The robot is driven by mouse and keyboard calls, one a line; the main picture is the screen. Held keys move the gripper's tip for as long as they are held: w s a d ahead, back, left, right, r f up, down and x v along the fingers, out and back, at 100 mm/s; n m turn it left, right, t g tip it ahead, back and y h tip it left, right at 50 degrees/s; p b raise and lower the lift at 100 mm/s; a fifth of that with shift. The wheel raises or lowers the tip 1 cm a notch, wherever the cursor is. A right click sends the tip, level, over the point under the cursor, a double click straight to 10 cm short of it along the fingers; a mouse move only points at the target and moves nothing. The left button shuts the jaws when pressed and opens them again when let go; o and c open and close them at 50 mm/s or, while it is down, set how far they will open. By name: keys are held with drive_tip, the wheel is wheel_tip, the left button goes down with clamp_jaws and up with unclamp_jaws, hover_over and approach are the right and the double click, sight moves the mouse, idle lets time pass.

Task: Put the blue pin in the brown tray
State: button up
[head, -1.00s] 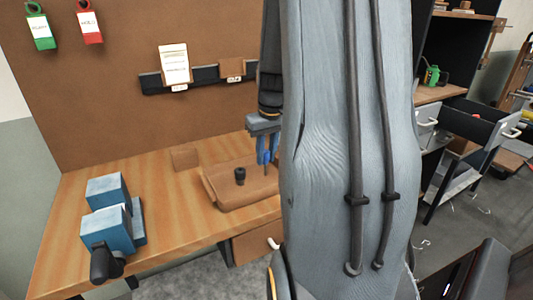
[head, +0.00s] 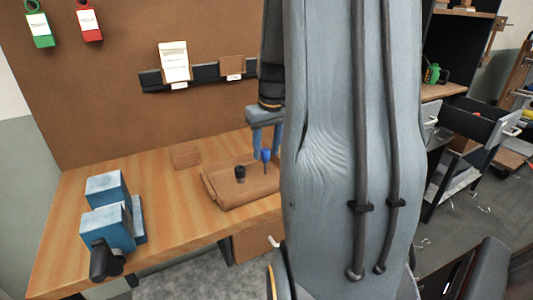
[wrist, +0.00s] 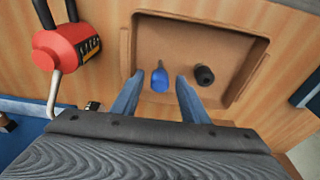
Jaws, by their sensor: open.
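The blue pin (head: 266,156) has a rounded blue head and a thin dark shank. It also shows in the wrist view (wrist: 159,80), inside the brown tray (wrist: 258,62), near the wall closest to my gripper. In the head view the tray (head: 250,198) lies on the bench, partly hidden by my arm. My gripper (head: 265,146) is open above the tray. In the wrist view its blue fingers (wrist: 158,82) stand apart on either side of the pin, with gaps between them and it. A black knobbed piece (wrist: 204,75) is also in the tray.
A red padlock (wrist: 66,46) lies left of the tray in the wrist view. A blue vise (head: 110,215) sits at the bench's left. A small brown block (head: 185,157) is behind the tray. Bare wood lies between vise and tray.

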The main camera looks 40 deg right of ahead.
wheel_tip(320, 180, up, 10)
drive_tip(key=s+b, duration=0.1)
drive_tip(key=shift+s+a+b, duration=0.2)
drive_tip(key=shift+s+b, duration=0.15)
drive_tip(key=shift+s, duration=0.05)
drive_tip(key=shift+r, duration=0.1)
